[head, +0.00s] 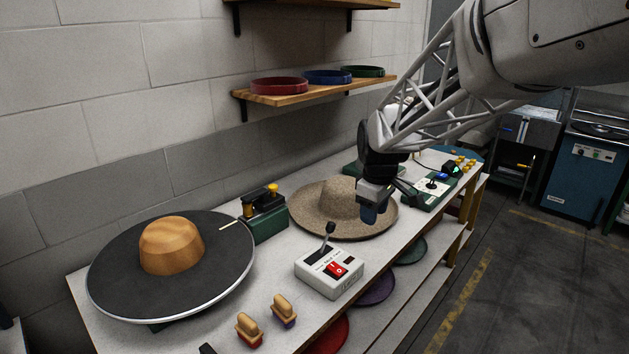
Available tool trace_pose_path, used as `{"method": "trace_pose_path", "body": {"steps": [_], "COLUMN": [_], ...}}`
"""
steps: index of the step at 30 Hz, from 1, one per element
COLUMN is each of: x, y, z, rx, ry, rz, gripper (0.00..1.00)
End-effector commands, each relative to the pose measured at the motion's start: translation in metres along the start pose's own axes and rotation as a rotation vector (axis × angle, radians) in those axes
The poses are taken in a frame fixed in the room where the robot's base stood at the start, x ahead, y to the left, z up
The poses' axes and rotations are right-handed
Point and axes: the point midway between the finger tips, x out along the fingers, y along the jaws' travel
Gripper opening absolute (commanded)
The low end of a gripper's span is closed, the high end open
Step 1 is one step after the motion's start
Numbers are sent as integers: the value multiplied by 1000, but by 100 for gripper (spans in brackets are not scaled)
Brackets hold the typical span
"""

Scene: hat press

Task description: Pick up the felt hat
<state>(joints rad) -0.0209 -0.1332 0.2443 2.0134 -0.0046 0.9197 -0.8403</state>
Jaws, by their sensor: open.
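The felt hat (325,208) is tan and speckled, with a wide brim and a rounded crown. It lies brim down on the workbench (285,315), right of the picture's middle. My gripper (372,212) points down in front of the right side of the hat and hides part of the brim and crown. The jaws are open and hold nothing that I can see. I cannot tell whether the fingertips touch the brim.
A white control box (330,272) with a lever and red switch stands in front of the hat. A green device (264,222) stands left of it. A wooden hat block (171,246) sits on a dark disc. A shelf (315,92) with coloured bands hangs above.

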Motion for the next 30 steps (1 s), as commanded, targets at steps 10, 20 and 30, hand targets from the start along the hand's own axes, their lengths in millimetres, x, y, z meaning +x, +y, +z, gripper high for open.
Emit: {"method": "trace_pose_path", "body": {"steps": [10,20,30], "x": [55,119,165], "y": [59,107,134], "z": [-62,-114,-144], "rx": [-246,-480,-629], "ry": [-21,-33,-36], "rz": [-34,-69,-91], "gripper": [43,43,43]}}
